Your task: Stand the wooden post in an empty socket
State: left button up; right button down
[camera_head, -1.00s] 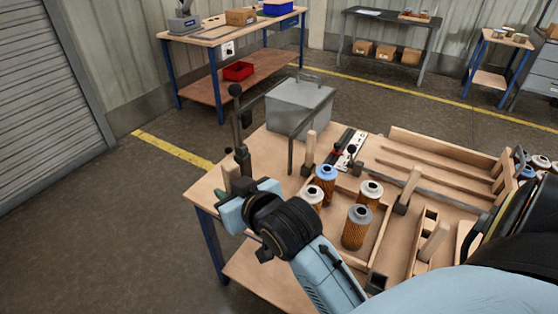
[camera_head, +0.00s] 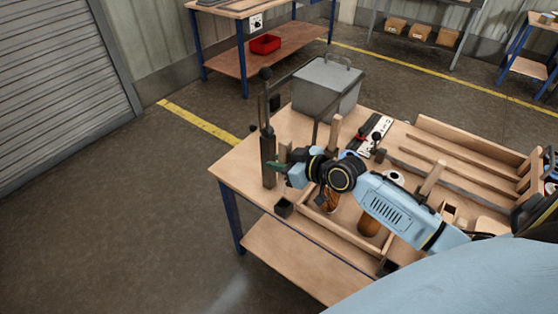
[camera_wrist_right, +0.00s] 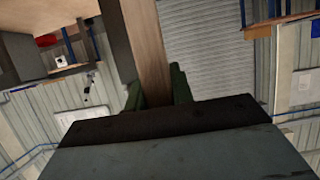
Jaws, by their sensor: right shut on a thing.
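The wooden post (camera_head: 285,152) is upright in my right gripper (camera_head: 282,170), near the front left corner of the workbench. The fingers hide its lower part. In the right wrist view the post (camera_wrist_right: 145,50) runs up between the green fingers (camera_wrist_right: 158,92), which are shut on it. An empty black socket (camera_head: 284,208) sits on the bench just below and in front of the gripper. Other wooden posts (camera_head: 335,130) (camera_head: 433,178) stand farther back and to the right, the nearer parts of them partly hidden by my arm. My left gripper is out of view.
A dark upright column with a lever (camera_head: 268,150) stands close beside the gripper, on its left. A grey lidded box (camera_head: 326,88) is behind. Filter cartridges (camera_head: 331,200) in a wooden tray (camera_head: 345,235) lie partly under my right arm.

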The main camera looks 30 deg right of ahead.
aim_at(280, 189)
notch_tip(280, 189, down, 5)
jog(key=b, duration=0.4)
jog(key=shift+f+b, duration=0.2)
jog(key=shift+b, duration=0.2)
dwell(0.9)
jog(key=shift+f, duration=0.2)
dwell(0.3)
jog(key=shift+f+b, duration=2.25)
jog(key=shift+f, duration=0.4)
jog(key=c, duration=1.1)
grip_release()
jog(key=shift+r, duration=0.1)
